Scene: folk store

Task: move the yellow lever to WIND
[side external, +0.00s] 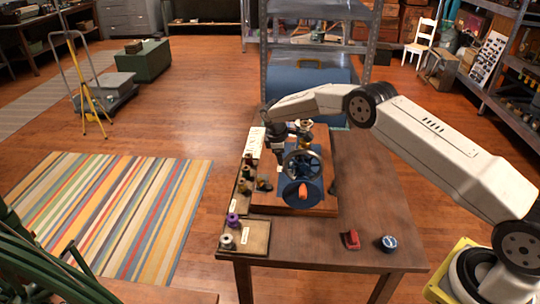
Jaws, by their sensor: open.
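A winding machine with a dark blue spoked wheel (302,165) stands on a wooden board (325,150) on the brown table. An orange handle (303,190) shows on a blue disc at its front. I cannot make out the yellow lever or the WIND mark at this size; my gripper and the machine's parts may hide them. My gripper (278,160) is dark and points down beside the wheel, on its left. It is open. I see nothing held in it, and I cannot tell whether it touches the machine.
Along the table's left edge, trays hold several spools, including a purple spool (233,220) and a grey-white spool (227,241). A red object (351,239) and a blue round tin (388,243) lie at the front right. The table (375,190) is bare right of the machine.

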